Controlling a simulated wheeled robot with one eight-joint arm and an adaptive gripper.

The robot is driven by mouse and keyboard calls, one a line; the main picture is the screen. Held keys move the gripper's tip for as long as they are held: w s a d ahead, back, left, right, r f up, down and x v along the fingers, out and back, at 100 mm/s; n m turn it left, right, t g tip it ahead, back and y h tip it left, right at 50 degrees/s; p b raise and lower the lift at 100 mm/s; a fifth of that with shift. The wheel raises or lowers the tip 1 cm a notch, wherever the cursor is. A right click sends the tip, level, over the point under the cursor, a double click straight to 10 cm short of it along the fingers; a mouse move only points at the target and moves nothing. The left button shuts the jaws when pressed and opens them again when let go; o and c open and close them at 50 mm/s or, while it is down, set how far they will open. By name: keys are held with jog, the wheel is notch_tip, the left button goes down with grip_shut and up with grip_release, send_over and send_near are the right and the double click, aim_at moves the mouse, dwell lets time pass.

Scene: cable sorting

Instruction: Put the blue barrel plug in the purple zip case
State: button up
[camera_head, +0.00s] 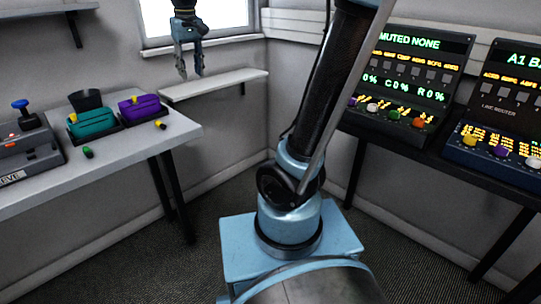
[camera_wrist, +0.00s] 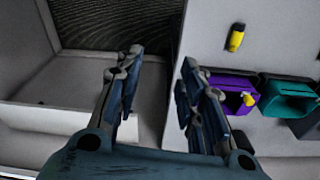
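The purple zip case (camera_head: 139,109) sits on the left table beside a teal case (camera_head: 92,124). In the wrist view the purple case (camera_wrist: 229,83) lies to the right of my gripper, apart from it, with a small yellow piece at its edge. My gripper (camera_head: 191,74) hangs by the window near the pale wall shelf. In the wrist view my gripper (camera_wrist: 162,57) has its fingers spread, with nothing between them. I cannot make out a blue barrel plug in either view.
A yellow plug (camera_head: 160,125) and a green plug (camera_head: 88,152) lie on the left table (camera_head: 128,145). The wall shelf (camera_head: 213,84) looks clear. Lit consoles (camera_head: 408,72) stand right.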

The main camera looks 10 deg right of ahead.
jog(key=s+d+f+m, duration=0.1)
jog(key=s+d+f, duration=0.35)
jog(key=d, duration=0.35)
jog(key=s+d+f+m, duration=0.1)
jog(key=s+d+f, duration=0.3)
jog(key=d+f, duration=0.25)
jog(key=s+d+f+m, duration=0.1)
jog(key=s+d+f, duration=0.3)
jog(key=f, duration=0.3)
jog(key=s+d+f+m, duration=0.1)
jog(key=s+d+f, duration=0.3)
jog(key=s+f, duration=0.3)
jog(key=shift+s+f+t+h, duration=0.2)
jog(key=shift+t+h, duration=0.1)
jog(key=shift+t, duration=0.1)
jog(key=shift+w+f, duration=0.2)
jog(key=shift+w, duration=0.35)
